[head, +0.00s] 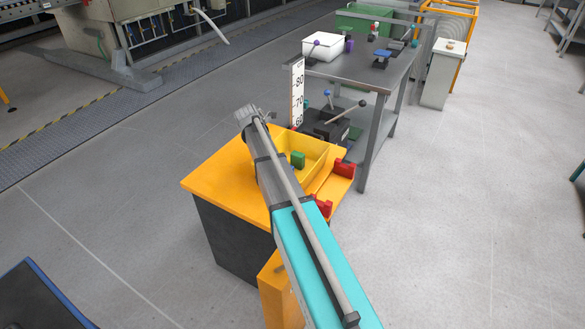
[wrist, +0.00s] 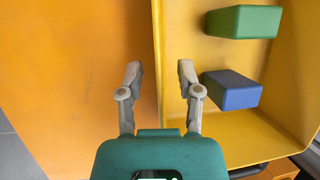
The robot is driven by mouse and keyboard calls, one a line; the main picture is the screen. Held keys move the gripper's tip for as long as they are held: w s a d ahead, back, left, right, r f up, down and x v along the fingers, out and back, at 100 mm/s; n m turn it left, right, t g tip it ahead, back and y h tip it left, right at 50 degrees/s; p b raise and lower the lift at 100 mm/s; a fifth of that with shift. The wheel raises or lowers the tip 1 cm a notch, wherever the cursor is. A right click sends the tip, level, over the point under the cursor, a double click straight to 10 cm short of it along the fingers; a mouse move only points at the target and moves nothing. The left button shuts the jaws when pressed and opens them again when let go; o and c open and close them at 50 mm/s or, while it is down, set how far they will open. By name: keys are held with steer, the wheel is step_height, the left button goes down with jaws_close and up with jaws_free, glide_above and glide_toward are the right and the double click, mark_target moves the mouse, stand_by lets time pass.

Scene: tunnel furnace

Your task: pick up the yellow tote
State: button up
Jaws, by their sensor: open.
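The yellow tote (head: 316,163) sits on the orange top of a stand, partly hidden by my arm in the head view. In the wrist view, the tote (wrist: 262,128) fills the right side and holds a green block (wrist: 243,21) and a blue block (wrist: 231,90). My gripper (wrist: 159,70) is open and empty. Its fingers appear on either side of the tote's left wall, one over the orange top and one over the inside. I cannot tell their height relative to the rim.
The orange top (head: 212,183) is clear left of the tote. Red brackets (head: 344,169) stand at its right edge. A grey metal table (head: 372,76) behind carries a white bin (head: 324,47) and tools. Open floor lies to the right and left.

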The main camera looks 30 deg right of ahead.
stand_by(0.4)
jaws_close()
